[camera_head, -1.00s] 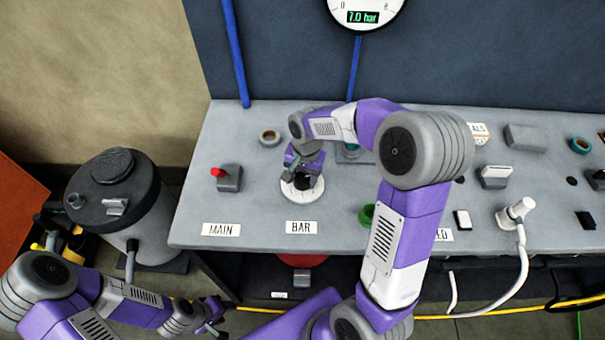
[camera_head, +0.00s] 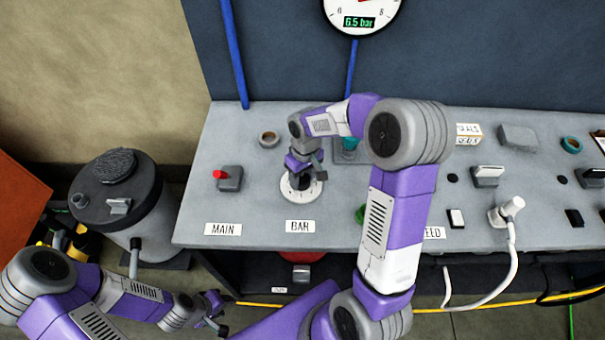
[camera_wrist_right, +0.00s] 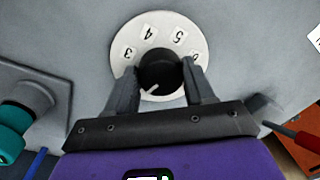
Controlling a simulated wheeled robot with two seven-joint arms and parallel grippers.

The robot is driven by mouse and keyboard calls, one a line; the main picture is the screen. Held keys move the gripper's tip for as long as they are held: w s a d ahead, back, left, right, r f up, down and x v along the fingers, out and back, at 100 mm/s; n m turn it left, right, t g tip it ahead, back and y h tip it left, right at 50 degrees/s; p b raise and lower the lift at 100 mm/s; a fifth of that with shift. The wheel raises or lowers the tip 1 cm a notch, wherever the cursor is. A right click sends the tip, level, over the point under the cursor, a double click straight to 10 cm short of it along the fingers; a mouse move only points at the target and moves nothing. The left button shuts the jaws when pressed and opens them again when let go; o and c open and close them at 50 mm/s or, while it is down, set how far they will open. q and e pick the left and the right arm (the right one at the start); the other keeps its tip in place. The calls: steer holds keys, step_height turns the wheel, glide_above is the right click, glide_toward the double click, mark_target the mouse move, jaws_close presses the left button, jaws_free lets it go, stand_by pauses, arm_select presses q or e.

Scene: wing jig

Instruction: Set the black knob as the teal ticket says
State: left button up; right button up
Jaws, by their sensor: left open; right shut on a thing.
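The black knob (camera_wrist_right: 160,72) sits on a round white dial (camera_wrist_right: 137,30) with number labels; I make out 3, 4 and 5. A white mark on the knob lies on its near side, away from those labels. My right gripper (camera_wrist_right: 160,68) is shut on the knob, one finger on each side. In the head view the dial (camera_head: 290,194) stands behind the BAR label (camera_head: 300,226), partly covered by my right gripper (camera_head: 304,176). The gauge (camera_head: 360,12) on the back panel reads 6.5 bar. My left gripper (camera_head: 215,310) is open, low in front of the bench. I cannot make out a teal ticket.
A red-tipped switch (camera_head: 229,178) stands left of the dial, above the MAIN label (camera_head: 223,229). A tape roll (camera_head: 268,139) lies behind it. Right of my arm are a white-handled switch (camera_head: 487,176), a white hose plug (camera_head: 507,210) and a teal roll (camera_head: 571,145).

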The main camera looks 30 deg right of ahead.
steer(key=n+p, duration=0.1)
steer(key=n, duration=0.4)
steer(key=shift+r+n+p, duration=0.1)
steer(key=shift+n+p, duration=0.2)
steer(key=shift+p, duration=0.1)
steer(key=n+p, duration=0.1)
steer(key=n, duration=0.1)
steer(key=n+p, duration=0.1)
steer(key=n, duration=0.2)
steer(key=shift+w+d+g, duration=0.1)
steer(key=shift+w+g, duration=0.1)
steer(key=shift+g, duration=0.1)
steer(key=n+p, duration=0.2)
steer(key=n, duration=0.4)
steer(key=shift+h, duration=0.4)
steer(key=n+p, duration=0.2)
steer(key=n, duration=0.2)
steer(key=shift+w+n+p, duration=0.15)
steer(key=shift+n+p, duration=0.15)
steer(key=shift+n, duration=0.1)
steer(key=o, duration=1)
steer(key=shift+o, duration=0.2)
